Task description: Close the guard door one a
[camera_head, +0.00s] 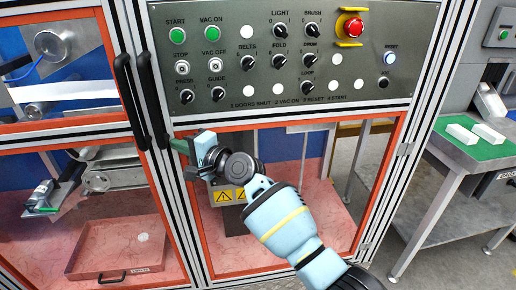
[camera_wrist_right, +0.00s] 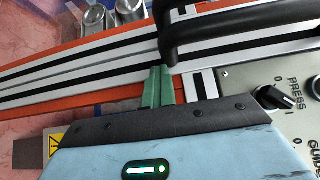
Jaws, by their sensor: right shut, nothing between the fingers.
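The guard doors have orange-framed clear panels: a left one (camera_head: 75,128) and a right one (camera_head: 305,119). Two black bar handles, a left handle (camera_head: 130,100) and a right handle (camera_head: 153,100), stand side by side where the frames meet. No label tells which door is one a, and I cannot tell whether either stands slightly ajar. My right gripper (camera_head: 177,146) is shut and empty beside the lower end of the right handle. In the right wrist view its green fingers (camera_wrist_right: 158,86) are close to the black handle (camera_wrist_right: 170,35); contact is unclear. My left gripper is not in view.
A control panel (camera_head: 228,95) with knobs and a red emergency stop (camera_head: 352,26) is above the right panel. A red tray (camera_head: 120,245) lies behind the left panel. A grey side table (camera_head: 440,190) with white blocks on a green mat stands at the right.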

